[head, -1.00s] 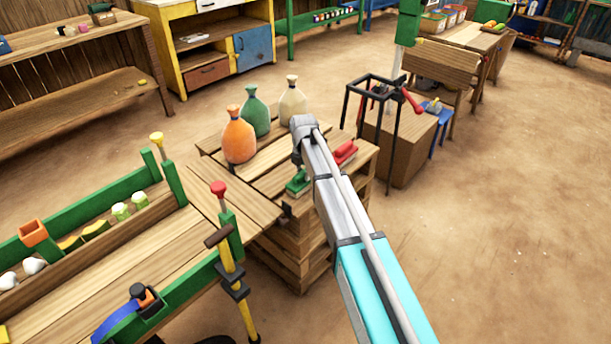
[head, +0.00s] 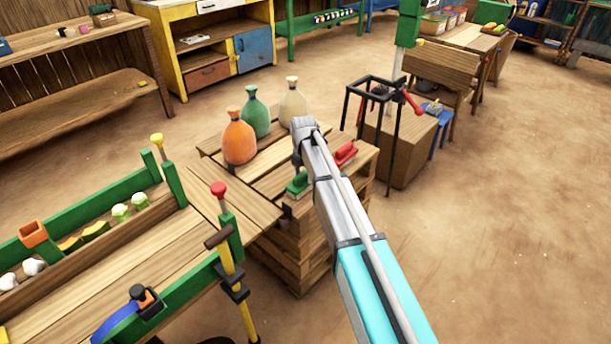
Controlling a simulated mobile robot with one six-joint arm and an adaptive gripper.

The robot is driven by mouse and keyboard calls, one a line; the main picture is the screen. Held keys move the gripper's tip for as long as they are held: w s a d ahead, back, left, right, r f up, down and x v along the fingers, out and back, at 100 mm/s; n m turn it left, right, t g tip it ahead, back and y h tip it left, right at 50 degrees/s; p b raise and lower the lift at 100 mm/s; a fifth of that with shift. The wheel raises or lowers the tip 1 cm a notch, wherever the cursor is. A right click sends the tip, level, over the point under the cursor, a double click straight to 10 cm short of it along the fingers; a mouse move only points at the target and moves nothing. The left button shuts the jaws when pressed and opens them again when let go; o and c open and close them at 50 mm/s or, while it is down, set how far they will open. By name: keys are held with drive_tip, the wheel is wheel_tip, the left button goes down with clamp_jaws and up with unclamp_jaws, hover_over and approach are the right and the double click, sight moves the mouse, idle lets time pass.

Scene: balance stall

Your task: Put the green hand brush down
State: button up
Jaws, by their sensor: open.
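The green hand brush (head: 297,187) rests on the wooden pallet stack (head: 262,183), near its front edge. My gripper (head: 297,161) points down just above and behind the brush, at the end of my arm. It is open; its fingertips are small and partly hidden by my arm, so I cannot tell whether they touch the brush. A red hand brush (head: 346,153) lies on the same stack, to the right of my arm.
A black metal frame (head: 374,82) stands at the right. Bare floor (head: 500,220) lies further right.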

sight(306, 173)
wheel_tip(306, 173, up, 12)
drive_tip(key=p, duration=1.2)
drive_tip(key=shift+d, duration=0.1)
idle(0.8)
drive_tip(key=s+d+m, duration=2.3)
drive_tip(key=s+m, duration=0.2)
drive_tip(key=m, duration=0.3)
drive_tip(key=shift+s+d, duration=0.2)
drive_tip(key=shift+s, duration=0.2)
drive_tip(key=shift+r, duration=0.15)
wheel_tip(306, 173, up, 16)
drive_tip(key=p, duration=1.6)
drive_tip(key=shift+o, duration=0.4)
